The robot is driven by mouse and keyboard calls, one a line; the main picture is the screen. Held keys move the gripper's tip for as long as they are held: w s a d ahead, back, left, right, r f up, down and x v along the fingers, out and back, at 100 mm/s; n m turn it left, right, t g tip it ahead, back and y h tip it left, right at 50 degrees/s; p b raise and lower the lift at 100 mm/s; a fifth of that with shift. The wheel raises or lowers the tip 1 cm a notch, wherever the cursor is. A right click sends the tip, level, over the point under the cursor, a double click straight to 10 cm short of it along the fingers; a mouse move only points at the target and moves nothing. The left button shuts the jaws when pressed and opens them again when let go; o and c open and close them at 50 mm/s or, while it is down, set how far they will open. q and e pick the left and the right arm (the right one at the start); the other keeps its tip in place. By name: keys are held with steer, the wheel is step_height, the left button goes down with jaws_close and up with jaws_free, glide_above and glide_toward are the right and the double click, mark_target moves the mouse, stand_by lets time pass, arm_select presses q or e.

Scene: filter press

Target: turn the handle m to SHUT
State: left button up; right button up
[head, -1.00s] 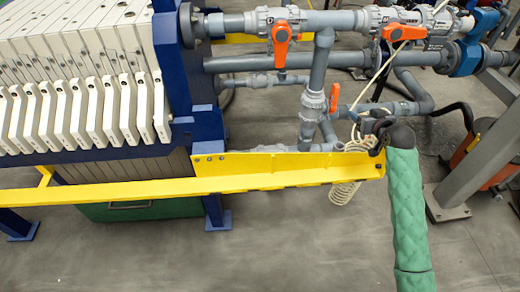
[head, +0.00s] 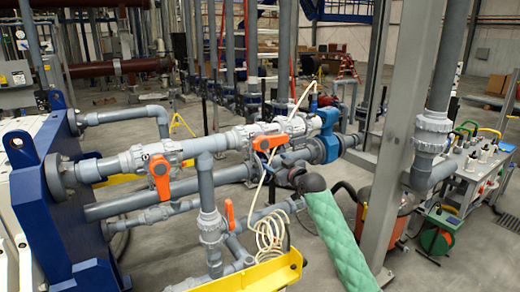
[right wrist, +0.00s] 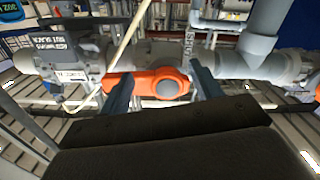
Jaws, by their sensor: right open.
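The orange valve handle (head: 268,142) on the upper grey pipe, taken as handle m, lies roughly along the pipe. It also shows in the right wrist view as an orange lever (right wrist: 145,82) with a round grey hub at its right end. My right gripper (right wrist: 160,80) is open, its two dark fingers on either side of the lever. I cannot tell whether they touch it. In the head view my right gripper (head: 285,174) is small and dark, just below and right of the handle. My left gripper is not in view.
A second orange handle (head: 160,177) hangs down on the same pipe to the left, and a smaller one (head: 229,214) is below. A cream coiled hose (head: 268,236) hangs close by. A yellow beam (head: 262,276) and a grey post (head: 402,130) flank my right arm.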

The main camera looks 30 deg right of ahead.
mark_target(277, 141)
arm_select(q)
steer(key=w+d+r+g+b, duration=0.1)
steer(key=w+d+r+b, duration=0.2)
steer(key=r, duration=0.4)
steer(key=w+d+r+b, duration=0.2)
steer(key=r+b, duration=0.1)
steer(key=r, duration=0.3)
arm_select(e)
steer(key=d+r+n, duration=0.5)
steer(key=n, duration=1)
steer(key=w, duration=0.2)
steer(key=w+p, duration=0.1)
steer(key=w, duration=0.1)
steer(key=w+a+p, duration=0.1)
steer(key=w, duration=0.1)
steer(key=shift+w+r, duration=0.25)
steer(key=shift+w, duration=0.15)
steer(key=shift+w+f, duration=0.1)
steer(key=shift+w, duration=0.4)
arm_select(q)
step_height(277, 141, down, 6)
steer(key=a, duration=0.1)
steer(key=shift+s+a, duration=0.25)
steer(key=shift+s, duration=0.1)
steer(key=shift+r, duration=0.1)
